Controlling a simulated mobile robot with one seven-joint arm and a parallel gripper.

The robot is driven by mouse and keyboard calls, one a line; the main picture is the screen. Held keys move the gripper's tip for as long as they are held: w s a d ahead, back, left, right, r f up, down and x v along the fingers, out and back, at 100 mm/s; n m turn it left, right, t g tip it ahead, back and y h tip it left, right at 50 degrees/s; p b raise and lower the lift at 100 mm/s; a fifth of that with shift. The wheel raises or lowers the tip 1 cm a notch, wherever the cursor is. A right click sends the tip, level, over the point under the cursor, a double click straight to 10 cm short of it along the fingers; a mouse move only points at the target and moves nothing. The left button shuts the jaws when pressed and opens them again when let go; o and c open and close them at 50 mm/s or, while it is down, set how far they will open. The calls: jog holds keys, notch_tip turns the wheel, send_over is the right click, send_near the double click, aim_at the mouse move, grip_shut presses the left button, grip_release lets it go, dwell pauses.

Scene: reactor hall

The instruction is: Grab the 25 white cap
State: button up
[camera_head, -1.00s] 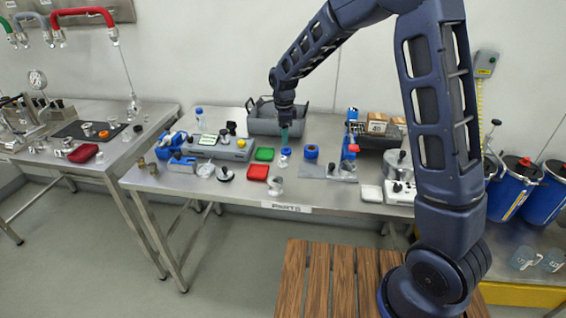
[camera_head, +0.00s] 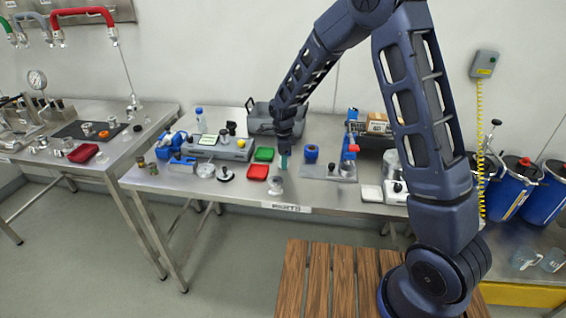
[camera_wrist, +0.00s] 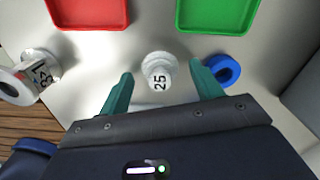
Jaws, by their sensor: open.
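The white cap marked 25 (camera_wrist: 158,72) stands on the steel table in the wrist view, its number facing me. My gripper (camera_wrist: 161,80) is open, with one green finger on each side of the cap. Clear gaps show between the cap and both fingers, so nothing is held. In the head view my gripper (camera_head: 284,160) points down over the parts table (camera_head: 225,190), behind its front edge. It hides the cap there.
A white fitting marked 32 (camera_wrist: 38,78) stands to the left. A red tray (camera_wrist: 88,10) and a green tray (camera_wrist: 217,12) lie beyond the cap. A grey bin (camera_head: 262,120) stands at the back.

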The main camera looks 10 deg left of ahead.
jog(key=shift+f, duration=0.2)
jog(key=c, duration=1)
